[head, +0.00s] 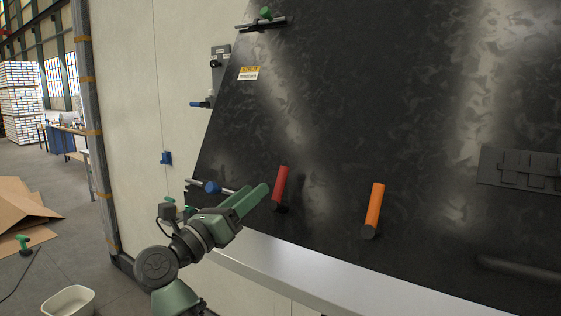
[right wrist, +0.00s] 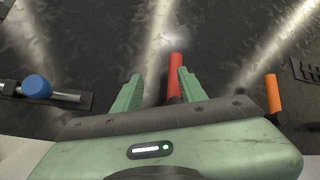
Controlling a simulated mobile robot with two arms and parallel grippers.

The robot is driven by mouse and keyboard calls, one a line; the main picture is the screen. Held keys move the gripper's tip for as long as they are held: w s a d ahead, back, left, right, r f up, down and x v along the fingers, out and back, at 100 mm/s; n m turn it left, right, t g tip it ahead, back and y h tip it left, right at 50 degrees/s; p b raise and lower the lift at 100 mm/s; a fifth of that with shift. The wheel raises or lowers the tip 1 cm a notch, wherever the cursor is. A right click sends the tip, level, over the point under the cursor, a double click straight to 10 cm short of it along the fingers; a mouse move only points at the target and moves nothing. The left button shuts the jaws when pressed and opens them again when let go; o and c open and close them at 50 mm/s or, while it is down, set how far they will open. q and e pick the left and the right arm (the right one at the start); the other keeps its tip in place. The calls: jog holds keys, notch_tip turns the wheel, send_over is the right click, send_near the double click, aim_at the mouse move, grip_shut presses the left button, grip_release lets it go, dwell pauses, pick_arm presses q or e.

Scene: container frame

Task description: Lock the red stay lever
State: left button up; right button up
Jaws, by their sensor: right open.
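The red stay lever (head: 281,184) is a short red handle on a dark base, standing up and leaning slightly right on the dark marbled panel (head: 330,110). My right gripper (head: 262,192) is just left of it in the head view, green fingers pointing at it. In the right wrist view the fingers (right wrist: 158,78) are open, with the red lever (right wrist: 175,68) showing just left of the right finger, which partly hides it. Whether it touches that finger I cannot tell. My left gripper is out of view.
An orange lever (head: 375,205) stands to the right of the red one. A rod with a blue knob (head: 212,187) is close behind my right gripper. A light ledge (head: 300,270) runs below the panel. A dark hinge-like plate (head: 520,168) is at far right.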

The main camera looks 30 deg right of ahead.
aim_at(278, 181)
jog(key=d+m+g+y+p, duration=0.1)
jog(key=d, duration=0.1)
jog(key=d+r+m+y+p, duration=0.1)
jog(key=d+p, duration=0.1)
jog(key=d+r+m+g+y+p, duration=0.1)
jog(key=d+m, duration=0.1)
jog(key=d, duration=0.1)
jog(key=shift+s+r+g+p, duration=0.15)
jog(key=shift+s+g+p, duration=0.15)
jog(key=shift+s, duration=0.05)
jog(key=shift+w+d, duration=0.15)
jog(key=shift+d, duration=0.2)
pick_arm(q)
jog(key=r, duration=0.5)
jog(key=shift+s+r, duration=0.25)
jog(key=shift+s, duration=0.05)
pick_arm(e)
jog(key=shift+f, duration=0.25)
grip_shut()
jog(key=shift+r, duration=0.1)
